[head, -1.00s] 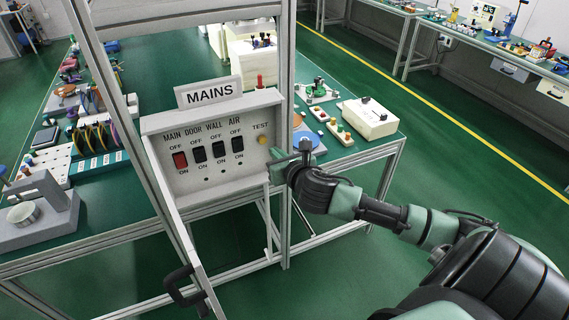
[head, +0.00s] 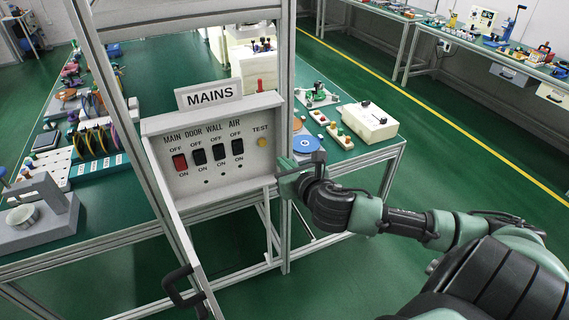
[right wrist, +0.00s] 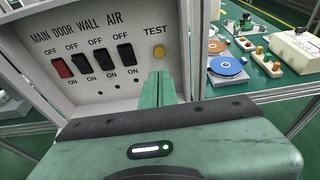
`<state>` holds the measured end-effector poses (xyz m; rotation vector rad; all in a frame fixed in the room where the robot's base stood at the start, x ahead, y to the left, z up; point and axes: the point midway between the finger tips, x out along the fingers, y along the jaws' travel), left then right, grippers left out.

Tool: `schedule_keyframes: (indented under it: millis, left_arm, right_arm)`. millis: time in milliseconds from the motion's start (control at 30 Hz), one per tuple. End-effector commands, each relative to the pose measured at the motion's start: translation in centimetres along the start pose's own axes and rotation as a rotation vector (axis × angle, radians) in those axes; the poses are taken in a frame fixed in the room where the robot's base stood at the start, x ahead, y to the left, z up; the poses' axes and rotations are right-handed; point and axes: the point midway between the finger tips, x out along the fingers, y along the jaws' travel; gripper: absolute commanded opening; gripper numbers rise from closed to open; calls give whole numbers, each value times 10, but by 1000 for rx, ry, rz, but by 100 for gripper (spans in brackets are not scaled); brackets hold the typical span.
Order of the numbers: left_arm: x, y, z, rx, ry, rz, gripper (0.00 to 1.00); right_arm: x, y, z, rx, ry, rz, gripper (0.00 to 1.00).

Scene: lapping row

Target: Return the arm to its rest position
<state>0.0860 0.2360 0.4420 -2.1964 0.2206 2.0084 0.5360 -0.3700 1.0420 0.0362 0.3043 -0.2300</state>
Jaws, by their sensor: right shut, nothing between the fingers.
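My right arm comes in from the right in the head view. My right gripper (head: 281,170) is shut and empty at the lower right corner of the MAINS switch panel (head: 160,128). In the right wrist view the closed green fingers (right wrist: 157,92) point at the panel face below the yellow TEST button (right wrist: 159,49). I cannot tell whether the fingertips touch the panel. The red MAIN switch (head: 180,162) and three black switches, DOOR, WALL and AIR (head: 237,147), sit left of the fingers. My left gripper is not in view.
The panel's open door with a black handle (head: 181,287) hangs at the lower left. An aluminium post (head: 287,225) stands beside the gripper. A bench with a blue disc (head: 305,143) and a white box (head: 368,121) lies behind.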

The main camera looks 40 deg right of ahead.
Motion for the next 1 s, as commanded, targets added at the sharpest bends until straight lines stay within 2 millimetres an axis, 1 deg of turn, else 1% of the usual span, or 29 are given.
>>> schedule_keyframes:
  millis: [500, 567, 633, 667, 767, 800, 867, 900, 967, 1000]
  left_arm:
    - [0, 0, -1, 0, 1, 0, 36]
    - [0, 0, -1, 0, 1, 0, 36]
    - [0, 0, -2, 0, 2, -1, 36]
    - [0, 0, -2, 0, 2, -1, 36]
    - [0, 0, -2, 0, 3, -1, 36]
    - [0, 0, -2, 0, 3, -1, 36]
    - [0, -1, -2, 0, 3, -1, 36]
    - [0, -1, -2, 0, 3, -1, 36]
    - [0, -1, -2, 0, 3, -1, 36]
    - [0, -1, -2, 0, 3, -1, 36]
  right_arm:
    - [0, 0, 0, 1, 0, 0, 0]
    - [2, -1, -3, 13, 6, -3, 0]
    - [8, -6, -16, 60, 26, -15, 0]
    - [13, -10, -24, 95, 41, -23, 0]
    - [32, -27, -72, 278, 113, -71, 0]
    - [40, -35, -98, 373, 148, -98, 0]
    - [49, -47, -142, 528, 203, -148, 0]
    - [52, -54, -173, 633, 237, -184, 0]
    - [54, -62, -218, 783, 284, -241, 0]
    - [52, -66, -249, 883, 313, -283, 0]
